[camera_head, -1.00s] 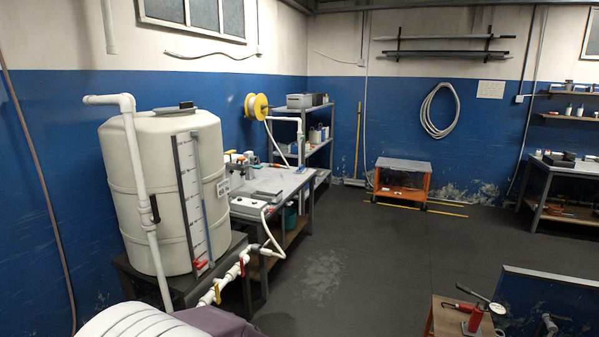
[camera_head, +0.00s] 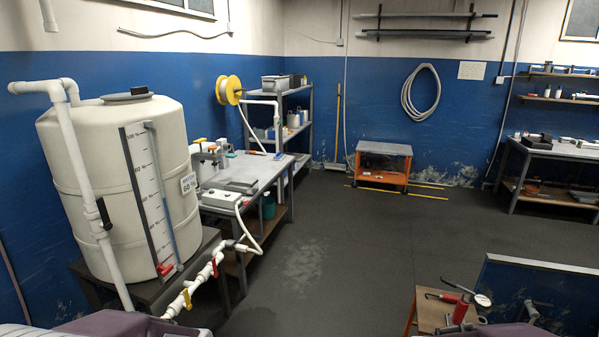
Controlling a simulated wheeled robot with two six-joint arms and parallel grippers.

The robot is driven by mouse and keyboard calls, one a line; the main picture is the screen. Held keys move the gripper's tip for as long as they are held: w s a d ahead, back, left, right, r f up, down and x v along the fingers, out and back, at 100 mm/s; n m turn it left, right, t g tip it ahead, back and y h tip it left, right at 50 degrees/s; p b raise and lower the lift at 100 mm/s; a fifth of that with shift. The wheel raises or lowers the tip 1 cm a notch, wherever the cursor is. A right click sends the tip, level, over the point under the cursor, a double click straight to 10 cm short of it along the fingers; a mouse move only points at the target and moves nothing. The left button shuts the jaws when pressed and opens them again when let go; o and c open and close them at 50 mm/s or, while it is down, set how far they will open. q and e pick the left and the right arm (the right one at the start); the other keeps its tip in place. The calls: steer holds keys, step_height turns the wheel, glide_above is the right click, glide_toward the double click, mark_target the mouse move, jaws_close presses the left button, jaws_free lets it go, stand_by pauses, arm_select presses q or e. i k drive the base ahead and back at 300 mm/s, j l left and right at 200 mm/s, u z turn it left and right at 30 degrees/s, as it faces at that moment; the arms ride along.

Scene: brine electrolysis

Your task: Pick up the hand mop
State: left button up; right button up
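A long-handled tool (camera_head: 337,125) with a yellowish handle stands upright against the blue back wall. It is between the shelf rack and the orange cart, with a pale wide head at the floor. It may be the hand mop, but it is too small to tell mop from broom. Neither gripper is in view; only purple and white parts, likely of my own arms, show along the bottom edge. The tool stands far from me, across the room.
A large white tank (camera_head: 92,165) on a dark stand and a workbench (camera_head: 268,170) line the left. White pipes (camera_head: 190,290) with valves run low there. An orange cart (camera_head: 382,170) stands at the back. A blue panel (camera_head: 535,295) and small wooden table (camera_head: 428,315) are front right. Open floor (camera_head: 345,250) lies between.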

mark_target(279, 156)
steer(key=i, duration=6.45)
steer(key=i+u, duration=0.1)
steer(key=u, duration=0.15)
